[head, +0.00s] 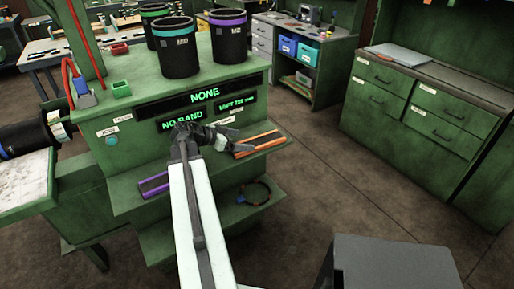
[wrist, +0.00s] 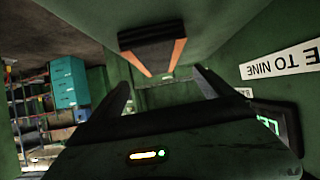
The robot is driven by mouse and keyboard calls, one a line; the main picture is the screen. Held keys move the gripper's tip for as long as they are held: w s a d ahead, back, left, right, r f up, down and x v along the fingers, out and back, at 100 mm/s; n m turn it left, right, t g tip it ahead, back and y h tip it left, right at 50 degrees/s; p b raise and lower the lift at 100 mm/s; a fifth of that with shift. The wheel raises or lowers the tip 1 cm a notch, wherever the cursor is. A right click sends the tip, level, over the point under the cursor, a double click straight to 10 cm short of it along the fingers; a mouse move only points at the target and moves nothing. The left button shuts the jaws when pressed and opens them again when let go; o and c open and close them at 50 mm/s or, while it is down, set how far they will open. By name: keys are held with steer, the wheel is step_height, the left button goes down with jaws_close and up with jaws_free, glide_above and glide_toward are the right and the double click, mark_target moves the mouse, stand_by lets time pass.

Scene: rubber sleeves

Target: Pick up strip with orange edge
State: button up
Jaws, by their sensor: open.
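The strip with the orange edges (head: 259,142) lies on the right part of the narrow green ledge at the front of the machine. It is dark with two orange lines. My gripper (head: 232,142) is just left of the strip's near end in the head view, with its jaws small and partly merged with dark surroundings. In the wrist view, the strip (wrist: 152,45) shows ahead of my gripper (wrist: 163,88), roughly in line with the space between the two spread fingers. The fingers are open and empty, apart from the strip.
A purple-edged strip (head: 155,186) lies on the ledge's left part. A dark ring (head: 254,193) lies on the lower shelf. Black cylinders with coloured bands (head: 179,50) stand on top. The green panel with lit displays (head: 205,93) rises behind the ledge.

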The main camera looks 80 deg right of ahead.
steer(key=x, duration=0.2)
steer(key=shift+s+d+f+b, duration=0.1)
steer(key=shift+s+b, duration=0.1)
steer(key=shift+b, duration=0.15)
steer(key=b+x, duration=0.2)
steer(key=x, duration=0.3)
steer(key=shift+f, duration=0.1)
steer(key=c, duration=1.5)
step_height(320, 180, up, 10)
steer(key=p, duration=0.9)
steer(key=shift+p, duration=0.4)
